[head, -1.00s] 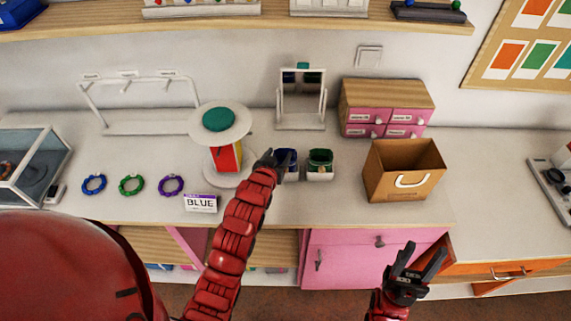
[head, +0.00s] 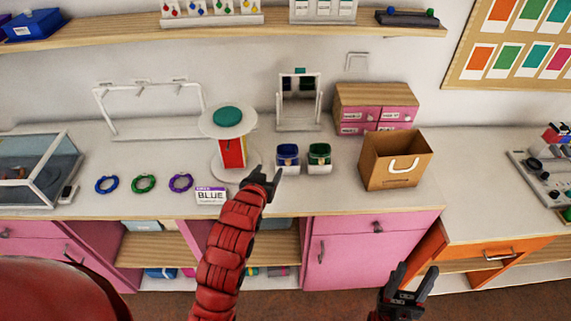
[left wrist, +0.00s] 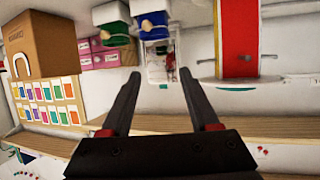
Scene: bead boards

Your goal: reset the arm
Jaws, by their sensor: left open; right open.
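My left gripper (head: 262,183) is open and empty over the front part of the counter, just in front of the round-topped stand (head: 228,121) and left of the blue cup-like container (head: 288,157). In the left wrist view its two dark fingers (left wrist: 168,100) are apart with nothing between them. My right gripper (head: 412,283) is open and empty, low in front of the pink cabinet, below the counter edge.
On the counter (head: 330,200) are blue, green and purple rings (head: 180,183), a BLUE card (head: 211,196), a green container (head: 319,157), a mirror (head: 299,101), a pink drawer box (head: 374,107) and a paper bag (head: 395,160). The counter's front strip right of my left gripper is clear.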

